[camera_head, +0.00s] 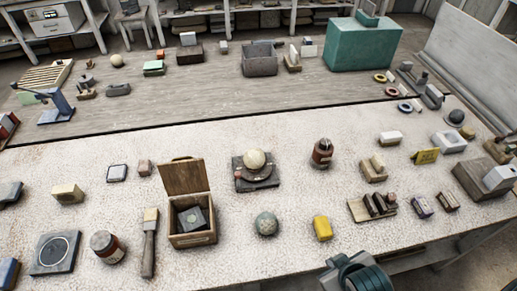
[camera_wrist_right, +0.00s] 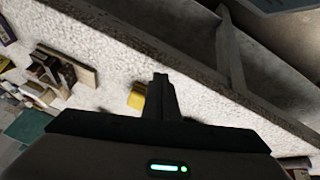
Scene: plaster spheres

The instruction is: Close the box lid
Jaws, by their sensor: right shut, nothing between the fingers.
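A small wooden box (camera_head: 193,240) stands on the speckled white table, left of centre in the head view. Its lid (camera_head: 184,177) is raised and stands open at the back edge. A dark square block (camera_head: 192,220) with a lighter centre lies inside. My right gripper (camera_head: 352,266) shows at the bottom edge of the head view, by the table's front edge, to the right of the box and well apart from it. In the right wrist view its fingers (camera_wrist_right: 160,95) are together with nothing between them. The left gripper is not in view.
A grey-green sphere (camera_head: 266,223) and a yellow block (camera_head: 322,227) lie between the box and my right gripper. A pale sphere on a dark stand (camera_head: 255,182) is behind.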

